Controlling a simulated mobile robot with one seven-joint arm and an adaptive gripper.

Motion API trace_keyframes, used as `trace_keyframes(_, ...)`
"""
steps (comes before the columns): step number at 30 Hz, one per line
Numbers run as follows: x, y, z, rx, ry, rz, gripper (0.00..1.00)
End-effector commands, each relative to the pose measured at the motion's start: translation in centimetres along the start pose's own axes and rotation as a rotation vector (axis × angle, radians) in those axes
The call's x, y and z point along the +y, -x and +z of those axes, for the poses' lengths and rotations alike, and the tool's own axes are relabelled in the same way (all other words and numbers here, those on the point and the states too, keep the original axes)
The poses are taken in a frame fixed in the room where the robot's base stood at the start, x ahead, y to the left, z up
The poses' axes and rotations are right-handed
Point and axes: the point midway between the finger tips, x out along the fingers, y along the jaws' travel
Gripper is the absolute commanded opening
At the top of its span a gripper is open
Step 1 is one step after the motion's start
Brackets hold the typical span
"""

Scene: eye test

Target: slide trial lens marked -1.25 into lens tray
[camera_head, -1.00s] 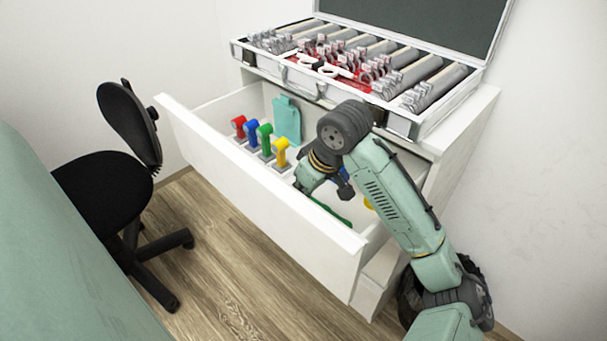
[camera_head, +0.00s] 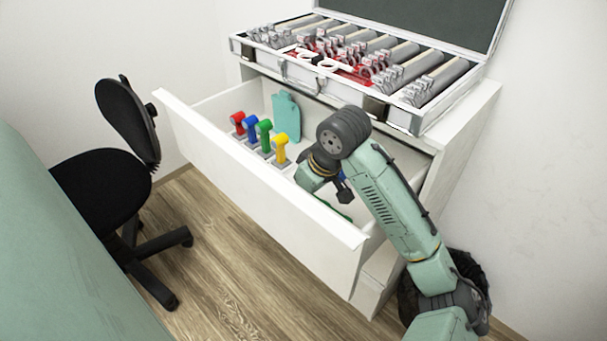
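The lens tray is likely the open silver case (camera_head: 420,128) on top of the cabinet. It holds several rows of trial lenses (camera_head: 385,80) with silver rims, and some red-rimmed ones. Markings are too small to read, so I cannot tell which lens is -1.25. My gripper (camera_head: 344,193) is low inside the open drawer, in front of and below the case. Its dark fingers are partly hidden by my own arm, and I cannot tell whether they are open or hold anything.
The white drawer (camera_head: 250,190) holds red (camera_head: 238,121), blue (camera_head: 252,128), green (camera_head: 265,133) and yellow (camera_head: 280,146) handled items and a teal board (camera_head: 286,117). A green item (camera_head: 335,210) lies near my gripper. A black chair (camera_head: 105,190) stands left; a black bin (camera_head: 470,268) stands right.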

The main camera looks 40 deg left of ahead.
Motion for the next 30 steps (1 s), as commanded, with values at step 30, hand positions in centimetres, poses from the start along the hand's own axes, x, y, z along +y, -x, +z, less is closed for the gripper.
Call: trace_keyframes(30, -0.01, -0.73, 0.3, 0.0, 0.0, 0.0, 0.29)
